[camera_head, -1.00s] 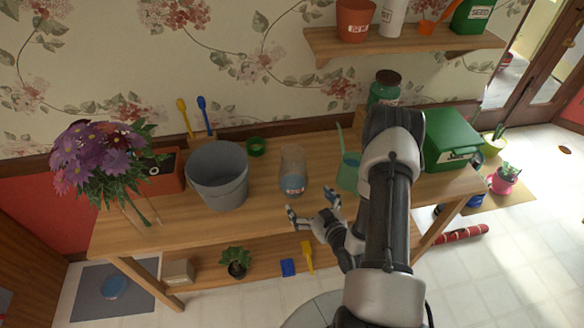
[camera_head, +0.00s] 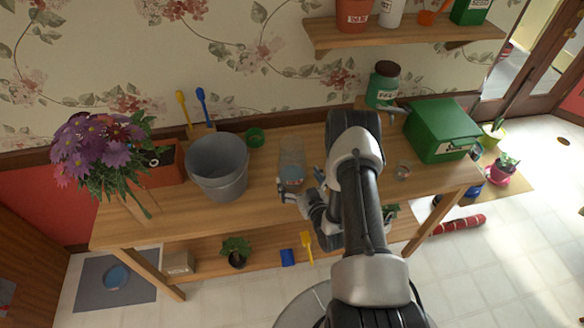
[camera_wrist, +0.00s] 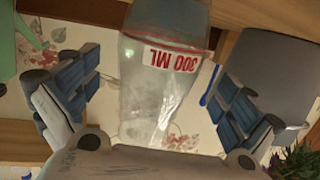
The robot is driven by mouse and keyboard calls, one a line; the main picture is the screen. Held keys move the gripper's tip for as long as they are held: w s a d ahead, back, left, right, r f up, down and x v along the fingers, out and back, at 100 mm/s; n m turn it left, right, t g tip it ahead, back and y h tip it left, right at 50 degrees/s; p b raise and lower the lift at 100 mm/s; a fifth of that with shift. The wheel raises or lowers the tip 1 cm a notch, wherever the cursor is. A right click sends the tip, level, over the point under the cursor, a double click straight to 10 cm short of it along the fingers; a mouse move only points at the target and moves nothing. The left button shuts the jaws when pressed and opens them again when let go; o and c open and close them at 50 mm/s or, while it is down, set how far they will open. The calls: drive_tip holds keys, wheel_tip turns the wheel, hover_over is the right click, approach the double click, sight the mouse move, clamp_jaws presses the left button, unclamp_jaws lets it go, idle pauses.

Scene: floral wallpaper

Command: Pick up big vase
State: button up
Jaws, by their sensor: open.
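A clear glass vase (camera_head: 291,157) stands on the wooden table, right of the grey bucket. In the wrist view the vase (camera_wrist: 160,95) shows a red "300 ML" mark, upside down in the picture. My gripper (camera_head: 302,188) is at the near side of the vase in the head view. In the wrist view my gripper (camera_wrist: 155,100) is open, with one finger on each side of the vase and visible gaps between. Its lower end is partly hidden by my gripper.
The grey bucket (camera_head: 218,167) stands close on the left, with purple flowers (camera_head: 95,150) beyond it. A green ring (camera_head: 254,137) lies behind. A green box (camera_head: 440,130) is at the right. The wooden table (camera_head: 270,207) is bare in front.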

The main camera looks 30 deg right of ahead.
drive_tip(key=shift+w+d+f+b, duration=0.1)
drive_tip(key=shift+w+f, duration=0.05)
drive_tip(key=shift+w, duration=0.75)
drive_tip(key=shift+w+d+f+b, duration=0.1)
drive_tip(key=shift+w+b, duration=0.05)
drive_tip(key=shift+w, duration=0.8)
drive_tip(key=shift+w+d+f+b, duration=0.1)
drive_tip(key=shift+w+f, duration=0.05)
drive_tip(key=shift+w, duration=0.75)
drive_tip(key=shift+r, duration=0.1)
drive_tip(key=c, duration=1.4)
drive_tip(key=shift+c, duration=0.2)
